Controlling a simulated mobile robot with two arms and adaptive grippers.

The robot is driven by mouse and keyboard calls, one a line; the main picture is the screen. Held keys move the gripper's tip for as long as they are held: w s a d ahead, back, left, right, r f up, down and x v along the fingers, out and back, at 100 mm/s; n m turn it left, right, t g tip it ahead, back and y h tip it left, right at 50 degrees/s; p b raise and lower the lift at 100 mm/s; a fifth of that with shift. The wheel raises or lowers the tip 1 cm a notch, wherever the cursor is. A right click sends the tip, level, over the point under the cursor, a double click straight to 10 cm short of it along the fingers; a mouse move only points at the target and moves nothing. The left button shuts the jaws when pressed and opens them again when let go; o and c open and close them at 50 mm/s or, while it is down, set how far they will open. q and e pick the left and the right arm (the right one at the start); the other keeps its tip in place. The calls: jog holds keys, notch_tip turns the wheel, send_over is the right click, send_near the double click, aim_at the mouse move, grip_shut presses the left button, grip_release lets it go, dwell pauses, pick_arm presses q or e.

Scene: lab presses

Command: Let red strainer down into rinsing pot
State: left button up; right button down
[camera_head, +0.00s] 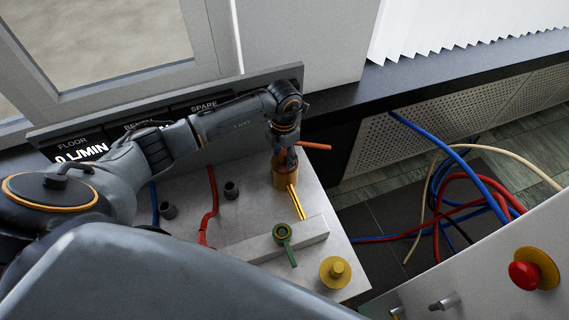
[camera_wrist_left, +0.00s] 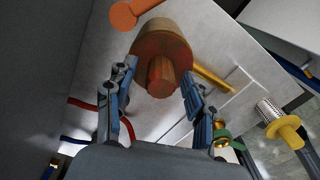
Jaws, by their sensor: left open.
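A copper-coloured round pot-like body (camera_head: 285,180) with a yellow bar handle (camera_head: 297,203) stands near the back right of the grey bench. In the left wrist view it shows as a brown-orange round body (camera_wrist_left: 178,42) with a reddish stub (camera_wrist_left: 160,76) facing the camera. An orange handle (camera_head: 316,145) lies at its far side; which part it joins is hidden. I cannot clearly separate strainer from pot. My left gripper (camera_head: 286,158) is directly above, pointing down. Its fingers are apart, one on each side of the reddish stub, with visible gaps. My right gripper is not in view.
A green ring-shaped fitting with handle (camera_head: 283,233) sits on a pale block (camera_head: 255,245). A yellow knob (camera_head: 336,270) and two dark cups (camera_head: 231,189) are on the bench. Red hose (camera_head: 211,200) lies there. Loose hoses (camera_head: 455,190) and a red button (camera_head: 523,275) are at right.

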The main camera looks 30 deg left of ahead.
pick_arm(q)
grip_shut()
dwell(0.3)
